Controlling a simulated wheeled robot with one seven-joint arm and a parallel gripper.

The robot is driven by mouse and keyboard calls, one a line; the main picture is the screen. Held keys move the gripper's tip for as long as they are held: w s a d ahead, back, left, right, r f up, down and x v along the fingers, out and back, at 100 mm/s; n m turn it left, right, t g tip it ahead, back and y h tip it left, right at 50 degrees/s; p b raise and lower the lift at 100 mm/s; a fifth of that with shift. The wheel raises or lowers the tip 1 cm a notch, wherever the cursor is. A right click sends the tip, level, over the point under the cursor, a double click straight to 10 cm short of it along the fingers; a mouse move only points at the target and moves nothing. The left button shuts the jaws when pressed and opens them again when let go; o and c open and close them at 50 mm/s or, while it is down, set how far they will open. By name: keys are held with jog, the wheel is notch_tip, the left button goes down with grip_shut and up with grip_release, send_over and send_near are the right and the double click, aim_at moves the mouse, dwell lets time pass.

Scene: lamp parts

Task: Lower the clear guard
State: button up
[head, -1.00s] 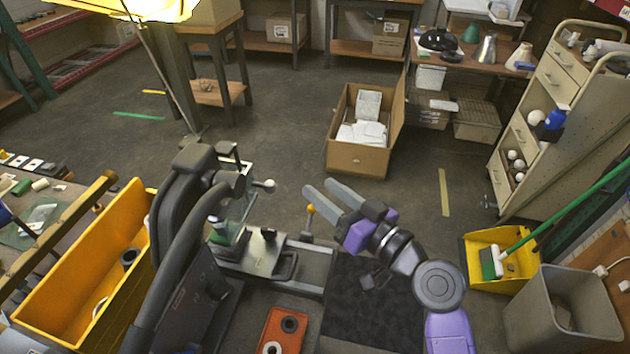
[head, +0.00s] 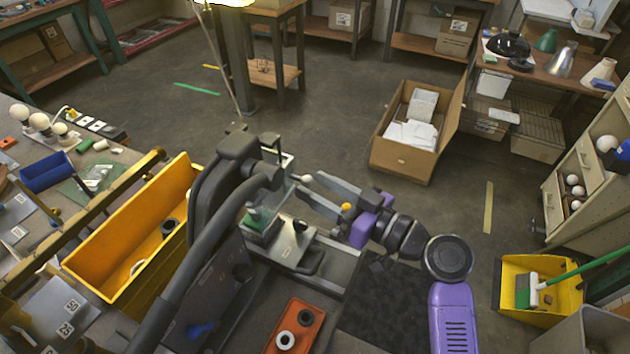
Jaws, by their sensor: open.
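The clear guard (head: 278,187) is a see-through panel on the machine in the middle of the head view. It seems to stand raised, though its edges are hard to make out. A pale ball-ended handle (head: 306,178) sticks out to its right. My gripper (head: 306,184) is open, with its grey fingertips at this handle, one on the far side and one on the near side. Contact cannot be told. A green part (head: 256,217) sits below the guard on the metal fixture (head: 290,243).
A thick dark machine arm (head: 222,215) rises just left of the guard. A yellow bin (head: 135,240) stands further left. An orange tray (head: 295,328) with rings lies in front. An open cardboard box (head: 402,160) stands on the floor behind, with clear floor around it.

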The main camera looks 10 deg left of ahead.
jog(key=shift+w+a, duration=0.25)
jog(key=shift+a, duration=0.3)
grip_shut()
dwell(1.1)
